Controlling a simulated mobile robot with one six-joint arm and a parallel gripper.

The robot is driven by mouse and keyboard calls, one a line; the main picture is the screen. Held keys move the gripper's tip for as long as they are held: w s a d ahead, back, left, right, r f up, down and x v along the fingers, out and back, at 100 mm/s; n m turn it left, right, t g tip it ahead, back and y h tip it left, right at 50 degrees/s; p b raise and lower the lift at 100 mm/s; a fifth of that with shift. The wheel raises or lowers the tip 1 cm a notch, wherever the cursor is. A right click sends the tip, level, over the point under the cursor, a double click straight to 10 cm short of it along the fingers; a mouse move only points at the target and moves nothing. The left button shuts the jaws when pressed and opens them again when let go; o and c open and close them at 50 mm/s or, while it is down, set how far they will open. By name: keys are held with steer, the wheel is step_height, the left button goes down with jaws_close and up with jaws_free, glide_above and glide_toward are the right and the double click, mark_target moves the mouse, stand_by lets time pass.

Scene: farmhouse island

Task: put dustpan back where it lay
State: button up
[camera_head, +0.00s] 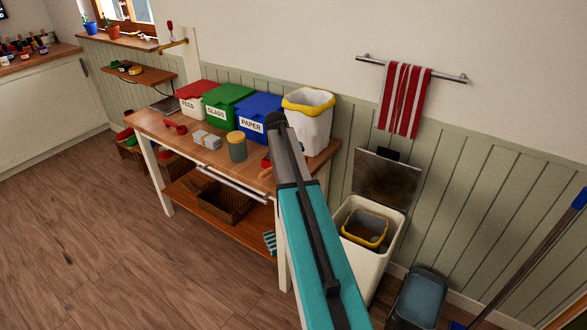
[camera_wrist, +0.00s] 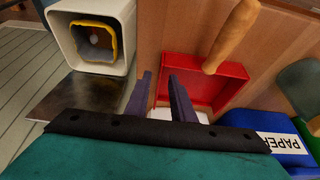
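The red dustpan (camera_wrist: 208,78) with a wooden handle (camera_wrist: 236,35) lies on the wooden table in the wrist view. In the head view only a bit of its red edge (camera_head: 265,162) and its handle show beside my arm. My gripper (camera_wrist: 160,75) is open, its two dark fingers apart. They are over the dustpan's left edge in the wrist view; the right finger overlaps the red pan. I cannot tell whether they touch it. In the head view my arm hides the fingers.
The wooden table (camera_head: 145,121) holds a red FEED box (camera_head: 193,101), a green GLASS box (camera_head: 222,108), a blue PAPER box (camera_head: 252,122), a white bin with yellow rim (camera_head: 312,125) and a jar (camera_head: 237,147). An open pedal bin (camera_head: 372,255) stands right of the table.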

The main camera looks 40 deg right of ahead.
steer(key=b+v, duration=0.1)
steer(key=v, duration=0.8)
steer(key=shift+r, duration=0.35)
steer(key=shift+s+a, duration=0.15)
stand_by(0.4)
